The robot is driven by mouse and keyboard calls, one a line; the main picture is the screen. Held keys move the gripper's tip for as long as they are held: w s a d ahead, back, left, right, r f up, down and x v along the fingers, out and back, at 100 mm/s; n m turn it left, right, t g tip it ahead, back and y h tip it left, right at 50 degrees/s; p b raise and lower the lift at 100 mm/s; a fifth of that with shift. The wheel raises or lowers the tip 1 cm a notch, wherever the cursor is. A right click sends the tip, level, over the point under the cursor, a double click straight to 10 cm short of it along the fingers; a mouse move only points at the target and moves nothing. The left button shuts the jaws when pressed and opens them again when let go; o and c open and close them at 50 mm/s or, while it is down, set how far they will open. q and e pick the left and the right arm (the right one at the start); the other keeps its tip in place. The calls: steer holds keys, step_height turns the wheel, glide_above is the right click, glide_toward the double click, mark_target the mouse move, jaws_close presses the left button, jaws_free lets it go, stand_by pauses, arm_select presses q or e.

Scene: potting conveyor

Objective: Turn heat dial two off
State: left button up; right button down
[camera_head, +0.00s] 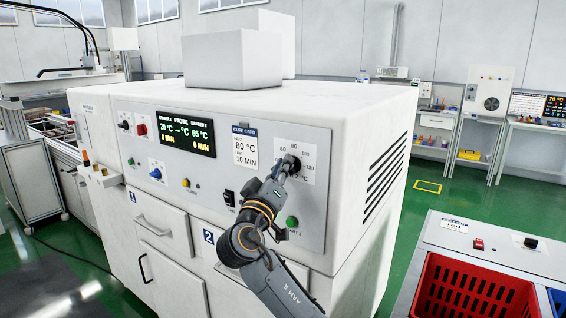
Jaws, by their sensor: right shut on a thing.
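Heat dial two (292,161) is a dark knob on a white scale plate at the right of the white oven's front panel (316,190). Numbers such as 60, 80, 100 and 120 show around it. My right gripper (284,168) reaches up from below and is shut on the dial. The gripper hides the lower part of the scale, so the pointer setting cannot be read. The display (187,133) shows 20 °C for drawer 1 and 65 °C for drawer 2, both with 0 min. My left gripper is not in view.
A cure card (245,147) reading 80 °C, 10 min is left of the dial. A black switch (229,198) and a green button (292,222) are close to my right arm. Drawers 1 and 2 are below. A red crate (475,291) stands at the lower right.

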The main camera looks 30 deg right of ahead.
steer(key=shift+w+f+n+y+p, duration=0.1)
steer(key=shift+n+y+p, duration=0.65)
steer(key=shift+n+p, duration=1.55)
steer(key=shift+s+f+n+y+p, duration=0.1)
steer(key=shift+n+y+p, duration=0.6)
steer(key=shift+n+p, duration=1.6)
steer(key=shift+w+f+n+y+p, duration=0.1)
steer(key=shift+n+y+p, duration=0.95)
steer(key=shift+p, duration=2.15)
steer(key=shift+n+h, duration=0.25)
steer(key=shift+h, duration=0.05)
steer(key=c, duration=1.4)
jaws_free()
steer(key=shift+o, duration=0.2)
steer(key=v, duration=1.2)
steer(key=shift+r, duration=0.2)
steer(key=shift+a, duration=0.1)
